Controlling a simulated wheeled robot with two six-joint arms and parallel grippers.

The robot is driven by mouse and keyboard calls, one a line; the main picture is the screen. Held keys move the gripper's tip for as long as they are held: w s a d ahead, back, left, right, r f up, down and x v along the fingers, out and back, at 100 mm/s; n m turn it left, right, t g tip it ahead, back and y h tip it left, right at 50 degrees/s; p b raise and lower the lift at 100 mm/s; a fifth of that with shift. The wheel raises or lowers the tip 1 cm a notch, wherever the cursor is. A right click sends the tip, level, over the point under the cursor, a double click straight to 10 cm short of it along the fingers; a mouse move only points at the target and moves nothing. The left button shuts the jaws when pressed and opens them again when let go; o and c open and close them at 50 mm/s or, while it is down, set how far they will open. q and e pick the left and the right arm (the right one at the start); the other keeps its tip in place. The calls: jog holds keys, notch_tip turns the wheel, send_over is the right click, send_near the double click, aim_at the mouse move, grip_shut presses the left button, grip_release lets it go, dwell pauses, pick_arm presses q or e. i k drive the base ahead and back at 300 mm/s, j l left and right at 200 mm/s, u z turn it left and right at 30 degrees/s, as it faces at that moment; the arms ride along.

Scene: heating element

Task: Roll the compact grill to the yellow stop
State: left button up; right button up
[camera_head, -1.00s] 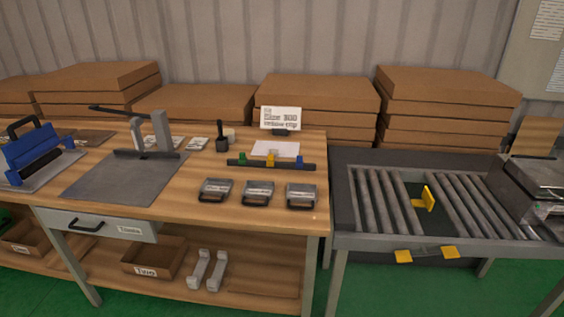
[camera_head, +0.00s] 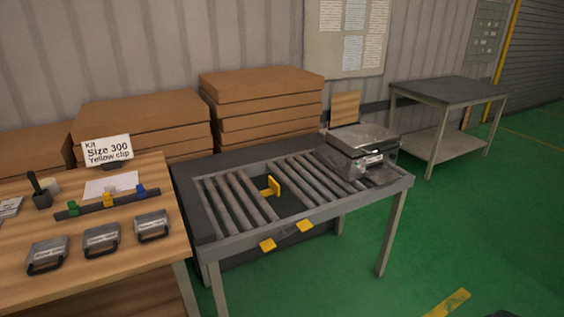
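The compact grill (camera_head: 358,150) is a silver-grey box with a lid. It sits at the right end of the roller table (camera_head: 404,183). The yellow stop (camera_head: 274,186) is a small upright plate standing near a gap between two groups of rollers, left of the grill. Bare rollers lie between the stop and the grill, which are well apart. Neither of my grippers shows in the view.
Two yellow tabs (camera_head: 268,245) are on the roller table's front edge. A wooden workbench (camera_head: 150,255) with several small grey cases and a "Size 300 Yellow clip" sign (camera_head: 107,151) stands left. Stacked brown boxes (camera_head: 262,88) are behind. Green floor is open at right, before a grey table (camera_head: 450,92).

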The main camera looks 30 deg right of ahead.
aim_at(355, 150)
jog(key=z, duration=1.8)
